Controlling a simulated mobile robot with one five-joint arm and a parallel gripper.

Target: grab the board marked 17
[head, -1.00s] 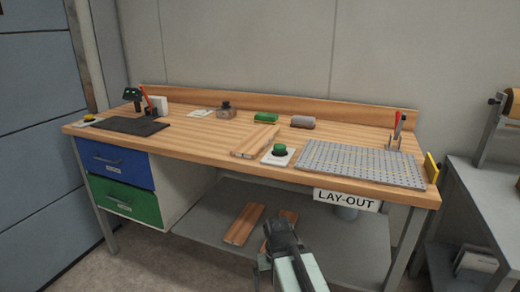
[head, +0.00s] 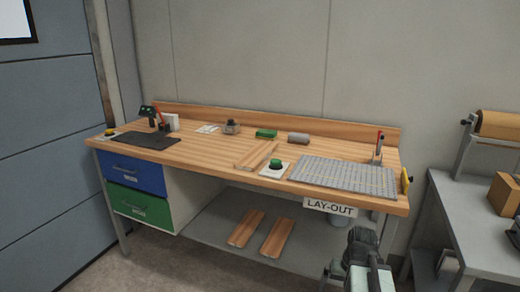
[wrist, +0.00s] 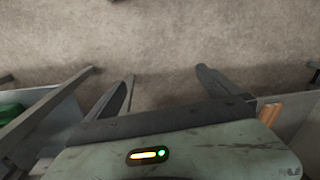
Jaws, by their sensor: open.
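Two wooden boards lie side by side on the grey lower shelf in the head view, a left one (head: 245,228) and a right one (head: 277,237). Another wooden piece (head: 257,156) lies on the bench top. No number 17 is legible on any of them. My gripper (head: 363,240) is at the lower right of the head view, in front of the bench and right of the shelf boards. In the wrist view my gripper (wrist: 167,78) is open, with bare floor between its fingers. A strip of wood (wrist: 270,113) shows at the right there.
Blue (head: 135,174) and green drawers (head: 140,205) are at left. Floor in front is clear.

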